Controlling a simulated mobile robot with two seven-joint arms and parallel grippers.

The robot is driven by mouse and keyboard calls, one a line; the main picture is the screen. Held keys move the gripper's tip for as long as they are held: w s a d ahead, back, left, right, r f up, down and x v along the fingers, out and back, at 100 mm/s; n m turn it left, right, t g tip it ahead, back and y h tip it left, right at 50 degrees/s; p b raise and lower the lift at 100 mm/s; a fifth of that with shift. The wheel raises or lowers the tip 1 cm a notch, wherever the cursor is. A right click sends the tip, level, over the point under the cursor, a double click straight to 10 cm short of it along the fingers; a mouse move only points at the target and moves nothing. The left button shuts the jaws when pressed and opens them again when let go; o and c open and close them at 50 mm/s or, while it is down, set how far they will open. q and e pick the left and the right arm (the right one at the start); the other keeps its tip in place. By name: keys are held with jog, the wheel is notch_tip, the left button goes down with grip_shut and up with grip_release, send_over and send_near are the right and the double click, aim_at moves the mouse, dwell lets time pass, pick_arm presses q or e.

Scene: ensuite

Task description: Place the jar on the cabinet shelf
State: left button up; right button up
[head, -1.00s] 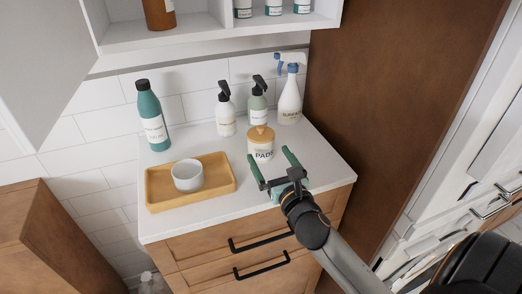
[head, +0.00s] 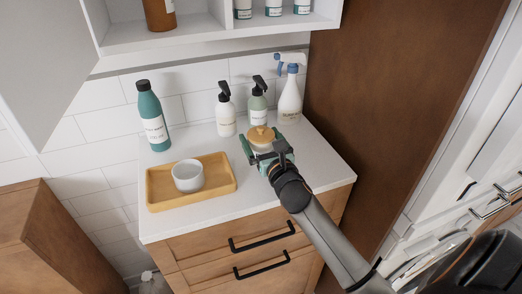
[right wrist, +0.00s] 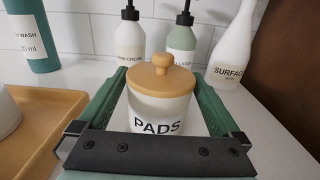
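The jar (head: 261,143) is white with a wooden knobbed lid and stands upright on the white counter; in the right wrist view the jar (right wrist: 160,108) reads "PADS". My right gripper (head: 262,141) is open, with its green fingers on either side of the jar. In the right wrist view, gaps show between the fingers and the jar. The open cabinet shelf (head: 205,35) is at the top of the head view, above the counter, with bottles on it. My left gripper is not in view.
A wooden tray (head: 220,185) with a white cup (head: 188,175) lies left of the jar. A teal bottle (head: 153,117), two pump bottles (head: 226,113) (head: 257,105) and a spray bottle (head: 290,100) stand along the wall. A brown panel (head: 385,80) rises at the right.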

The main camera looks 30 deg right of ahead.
jog(key=c, duration=1.4)
jog(key=shift+c, duration=0.6)
jog(key=shift+r, duration=0.15)
